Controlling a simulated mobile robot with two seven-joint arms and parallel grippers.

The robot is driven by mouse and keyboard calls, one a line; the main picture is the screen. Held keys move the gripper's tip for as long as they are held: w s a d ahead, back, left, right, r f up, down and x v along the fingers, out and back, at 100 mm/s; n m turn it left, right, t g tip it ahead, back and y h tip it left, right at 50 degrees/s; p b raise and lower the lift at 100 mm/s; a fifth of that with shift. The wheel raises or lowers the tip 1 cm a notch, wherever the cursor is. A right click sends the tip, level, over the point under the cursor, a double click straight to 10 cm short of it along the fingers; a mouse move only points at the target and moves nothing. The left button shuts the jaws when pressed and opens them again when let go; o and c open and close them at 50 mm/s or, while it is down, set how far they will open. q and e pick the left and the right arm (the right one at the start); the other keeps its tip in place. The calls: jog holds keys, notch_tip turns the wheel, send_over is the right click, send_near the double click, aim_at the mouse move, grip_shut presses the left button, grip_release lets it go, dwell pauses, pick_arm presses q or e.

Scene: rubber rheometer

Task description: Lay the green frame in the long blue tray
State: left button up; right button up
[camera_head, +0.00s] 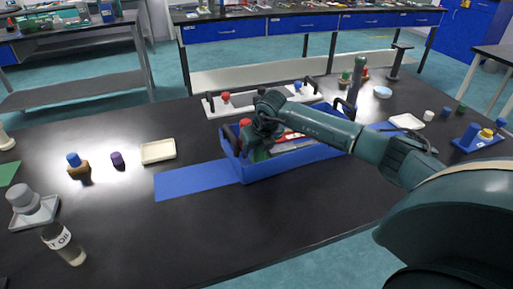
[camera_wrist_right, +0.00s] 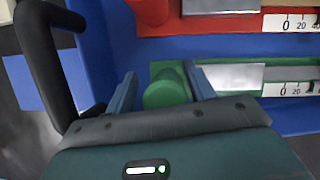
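The long blue tray (camera_head: 300,158) stands mid-table. The green frame (camera_wrist_right: 225,72), with a silver plate, a scale strip and a round green knob (camera_wrist_right: 168,90), lies inside the tray in the right wrist view, beside a red frame (camera_wrist_right: 225,22). In the head view, a bit of green (camera_head: 262,153) shows under my right gripper (camera_head: 252,147), at the tray's left end. Its two fingers (camera_wrist_right: 162,88) stand on either side of the green knob, very close to it; whether they press on it is unclear. My left gripper is not in view.
Black handles rise at the tray's ends, one (camera_wrist_right: 45,60) close to my right gripper. A blue mat (camera_head: 195,180) lies left of the tray. A white rack (camera_head: 215,106) stands behind it. A cream dish (camera_head: 158,151) lies left.

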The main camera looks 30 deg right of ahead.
jog(key=shift+r, duration=0.45)
jog(key=v, duration=1.1)
jog(key=shift+s+r, duration=0.15)
jog(key=shift+r, duration=0.1)
